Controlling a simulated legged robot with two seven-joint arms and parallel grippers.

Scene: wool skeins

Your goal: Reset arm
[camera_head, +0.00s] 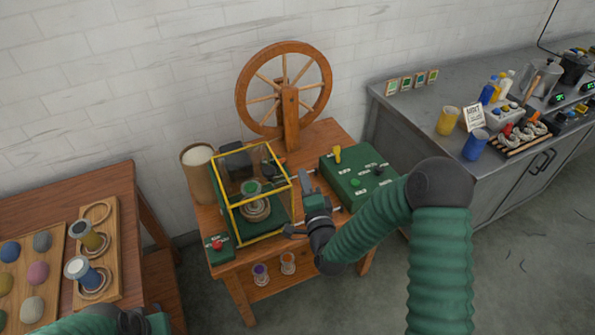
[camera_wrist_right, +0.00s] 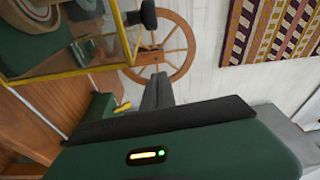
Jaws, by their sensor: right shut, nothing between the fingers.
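My right gripper (camera_head: 305,181) is shut and empty. It is over the right side of the small wooden table, between the yellow-framed clear box (camera_head: 232,205) and the green control box (camera_head: 352,180). In the right wrist view its dark fingers (camera_wrist_right: 157,92) are together, with the yellow frame at upper left. I cannot tell whether the arm touches the frame. My left arm only enters at the bottom left edge of the head view; its green end is cut off and its fingers are hidden.
A spinning wheel (camera_head: 284,88) stands at the back of the small table. A wooden table (camera_head: 118,190) at left holds trays of wool and spools. A grey bench (camera_head: 420,115) at right carries cups, bottles and tools. Grey floor shows between bench and small table.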

